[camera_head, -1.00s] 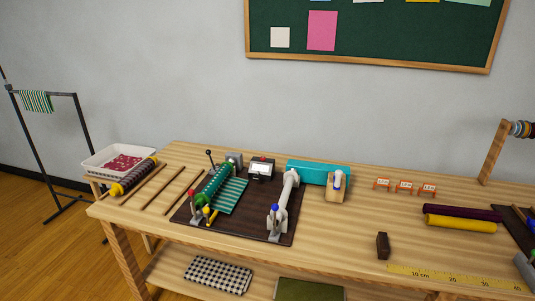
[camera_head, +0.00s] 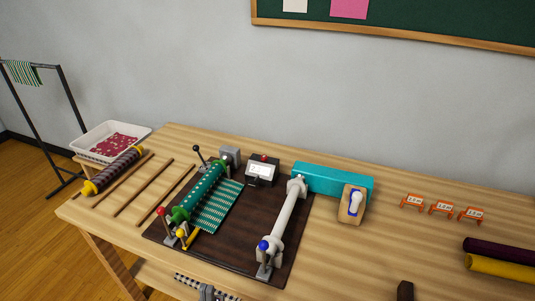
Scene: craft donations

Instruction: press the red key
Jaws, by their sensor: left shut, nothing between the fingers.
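A small red key (camera_head: 264,157) sits on top of a dark box (camera_head: 262,174) with a white display, at the back of the brown mat. My right gripper is not in view.
On the brown mat (camera_head: 222,250) stand a green roller (camera_head: 200,190) with red- and yellow-knobbed levers and a white roller (camera_head: 285,215) with a blue knob. A teal block (camera_head: 333,181) lies right of the box.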

